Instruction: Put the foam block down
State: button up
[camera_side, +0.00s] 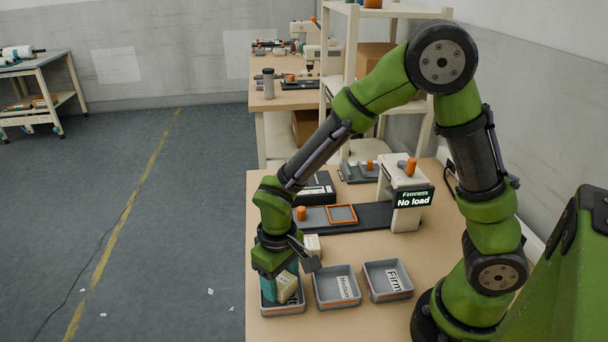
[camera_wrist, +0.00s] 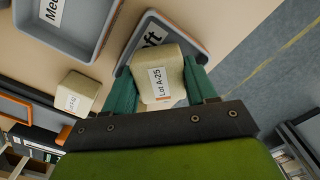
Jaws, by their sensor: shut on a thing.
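A cream foam block (camera_side: 286,286) labelled "Lot A-25" is between the teal fingers of my gripper (camera_side: 281,284). In the wrist view the foam block (camera_wrist: 160,76) has one finger of my gripper (camera_wrist: 160,82) on each side. It is over or inside the left grey tray (camera_side: 283,311); I cannot tell whether it touches the tray's floor. In the wrist view this tray (camera_wrist: 197,38) shows a label ending in "ft", partly hidden by the block. A second cream block (camera_side: 312,245) with a lot label stands on the table behind; it also shows in the wrist view (camera_wrist: 77,92).
A "Medium" tray (camera_side: 321,301) and a "Firm" tray (camera_side: 373,292) stand to the right, both empty. Behind are a dark plate with an orange-framed square (camera_side: 341,214) and a tester whose display (camera_side: 414,197) reads "Firmness No load". The table's left edge is close to my gripper.

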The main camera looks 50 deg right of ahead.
aim_at(280, 278)
jog(key=shift+f, duration=0.7)
jog(key=shift+f, duration=0.15)
jog(key=o, duration=0.7)
notch_tip(280, 278, up, 7)
jog(key=shift+r, duration=0.2)
jog(key=s+d+r+m+t, duration=0.1)
jog(key=s+d+r+t, duration=0.1)
jog(key=r, duration=0.3)
jog(key=s+d+r+m+t+y, duration=0.1)
jog(key=s+d+r+t, duration=0.1)
jog(key=s+d+r, duration=0.1)
jog(key=s+d+r+m+t+y, duration=0.1)
jog(key=s+d+r+m+t, duration=0.1)
jog(key=r, duration=0.6)
jog(key=shift+s+d+t, duration=0.6)
jog(key=shift+s+d, duration=0.25)
jog(key=shift+d, duration=0.25)
